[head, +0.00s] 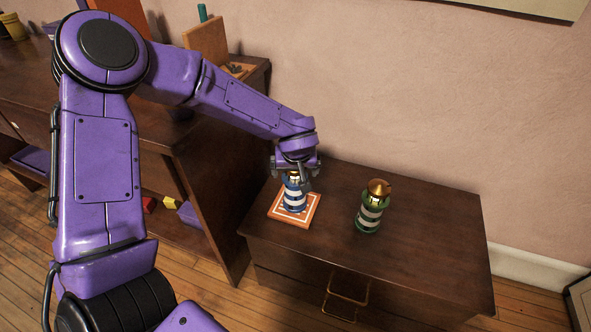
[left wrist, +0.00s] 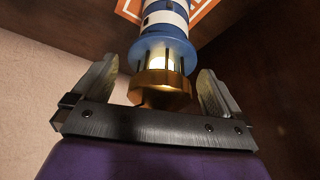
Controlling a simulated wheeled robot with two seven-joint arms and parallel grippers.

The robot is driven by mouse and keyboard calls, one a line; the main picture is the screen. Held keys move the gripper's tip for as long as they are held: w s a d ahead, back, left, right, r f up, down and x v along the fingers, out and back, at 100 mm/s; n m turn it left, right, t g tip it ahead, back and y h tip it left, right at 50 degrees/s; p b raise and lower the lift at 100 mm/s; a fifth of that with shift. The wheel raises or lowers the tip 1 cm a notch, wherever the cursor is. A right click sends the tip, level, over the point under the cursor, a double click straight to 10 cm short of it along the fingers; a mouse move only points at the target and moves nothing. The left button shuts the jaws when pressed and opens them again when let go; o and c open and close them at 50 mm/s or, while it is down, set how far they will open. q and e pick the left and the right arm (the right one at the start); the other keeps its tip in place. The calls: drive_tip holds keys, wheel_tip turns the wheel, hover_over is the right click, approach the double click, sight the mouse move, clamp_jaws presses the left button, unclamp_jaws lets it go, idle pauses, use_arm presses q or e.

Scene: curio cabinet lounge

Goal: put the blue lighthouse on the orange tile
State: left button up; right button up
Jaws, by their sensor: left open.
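The blue lighthouse (head: 294,198), with blue and white bands, stands upright on the orange tile (head: 309,218), which has a white line border. My left gripper (head: 292,183) is directly above it, with its fingers around the lighthouse's top. In the left wrist view, the blue lighthouse (left wrist: 165,40) has a gold cap and lit lantern between the two open fingers of my left gripper (left wrist: 160,90). A gap shows on each side of the cap. Part of the orange tile (left wrist: 205,10) shows beyond it. My right gripper is not in view.
A green-and-white lighthouse (head: 369,212) with a copper cap stands on the dark wooden cabinet (head: 420,240), right of the tile. A taller shelf unit (head: 205,180) stands to the left. The cabinet's right part is clear.

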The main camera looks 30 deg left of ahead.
use_arm(q)
drive_tip(key=p+v, duration=0.4)
drive_tip(key=v, duration=0.8)
